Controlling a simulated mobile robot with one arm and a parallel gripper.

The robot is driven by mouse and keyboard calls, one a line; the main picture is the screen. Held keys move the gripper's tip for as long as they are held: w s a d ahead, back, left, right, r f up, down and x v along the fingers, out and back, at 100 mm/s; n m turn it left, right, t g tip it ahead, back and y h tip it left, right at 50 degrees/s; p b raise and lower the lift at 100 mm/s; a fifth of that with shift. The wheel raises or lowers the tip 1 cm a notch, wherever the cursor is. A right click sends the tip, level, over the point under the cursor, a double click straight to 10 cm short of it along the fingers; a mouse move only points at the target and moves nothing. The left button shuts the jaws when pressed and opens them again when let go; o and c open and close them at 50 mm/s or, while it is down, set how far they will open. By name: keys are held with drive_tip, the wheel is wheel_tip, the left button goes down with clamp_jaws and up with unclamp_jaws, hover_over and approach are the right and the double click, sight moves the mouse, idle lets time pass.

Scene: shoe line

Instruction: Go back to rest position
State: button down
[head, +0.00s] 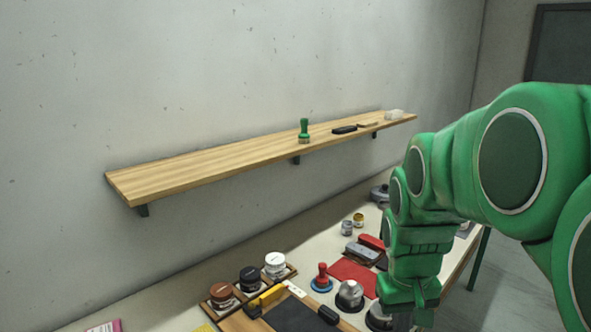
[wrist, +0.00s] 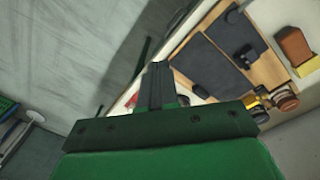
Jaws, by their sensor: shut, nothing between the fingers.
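My green arm reaches in from the right of the head view and bends down over the right part of the workbench. My gripper shows in the wrist view (wrist: 157,68) with its dark fingers together and nothing between them. In the head view its fingertips are cut off or hidden at the bottom edge. It hangs over the workbench (head: 215,288), near the silver-topped round pieces (head: 350,294). Whether it touches anything cannot be seen.
A wooden wall shelf (head: 200,172) holds a green-handled tool (head: 304,131) and several small items. The workbench carries a rack with several jars (head: 249,279), a red cloth (head: 354,273), a red-handled stamp (head: 322,276) and a dark mat (head: 298,315). Open floor shows right of the bench.

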drive_tip(key=s+a+f+g, duration=0.1)
drive_tip(key=s+a, duration=0.1)
drive_tip(key=s, duration=0.7)
drive_tip(key=s+a+f+g, duration=0.1)
drive_tip(key=s+a, duration=0.1)
drive_tip(key=s, duration=0.7)
drive_tip(key=shift+s+f+m+y, duration=0.3)
drive_tip(key=shift+s+f, duration=0.1)
